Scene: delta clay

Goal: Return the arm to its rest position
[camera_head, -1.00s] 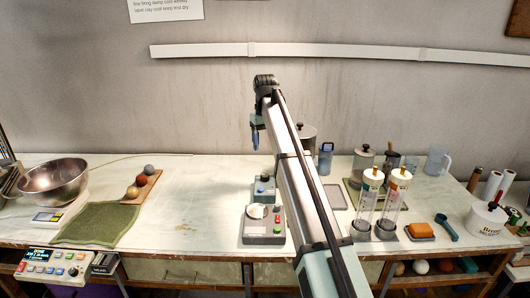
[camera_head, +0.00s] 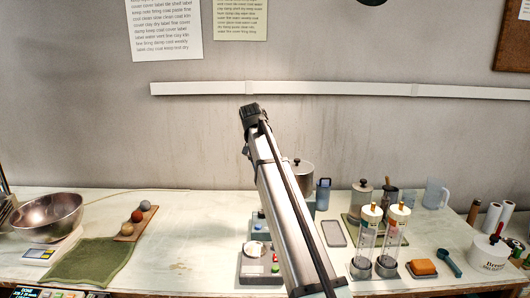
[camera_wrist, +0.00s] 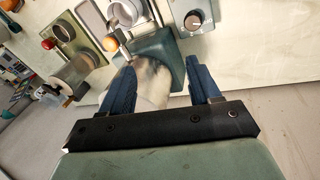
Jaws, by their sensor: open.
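My gripper (camera_wrist: 164,84) shows in the wrist view with two blue fingers spread apart. It is open, and no object is clearly held between the fingers. Beyond the fingers, a pale, blurred cylindrical shape and a dark green pad (camera_wrist: 160,52) show on the bench. In the head view my arm (camera_head: 285,215) reaches up and away across the middle, and its far joint stands against the wall. The fingers are hidden behind the arm in that view.
The left-middle bench (camera_head: 195,235) is clear.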

